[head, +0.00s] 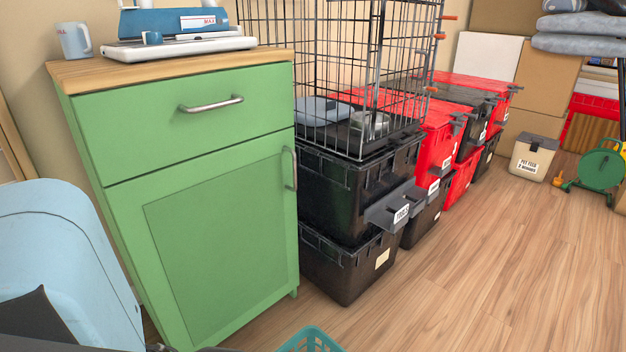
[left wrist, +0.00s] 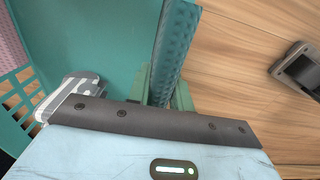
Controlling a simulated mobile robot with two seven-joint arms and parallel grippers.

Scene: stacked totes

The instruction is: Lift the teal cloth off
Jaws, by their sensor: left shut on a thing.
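In the left wrist view, the green fingers of my left gripper (left wrist: 165,95) are shut on a long, narrow teal piece with a woven-looking pattern (left wrist: 176,45). I cannot tell whether it is the teal cloth or part of a basket. Beside it is a smooth teal surface (left wrist: 105,40). A slotted teal wall (left wrist: 22,100) shows at the left with something pink behind it. In the head view, only the rim of a teal basket (head: 312,338) shows at the bottom edge. My grippers are not visible in the head view.
A green cabinet (head: 215,225) stands left of centre. Stacked black totes (head: 345,200) and red totes (head: 437,145) line the wall, with a wire cage (head: 350,60) on top. A pet feed bin (head: 532,160) and green reel (head: 597,165) stand far right. The wooden floor (head: 480,270) is clear.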

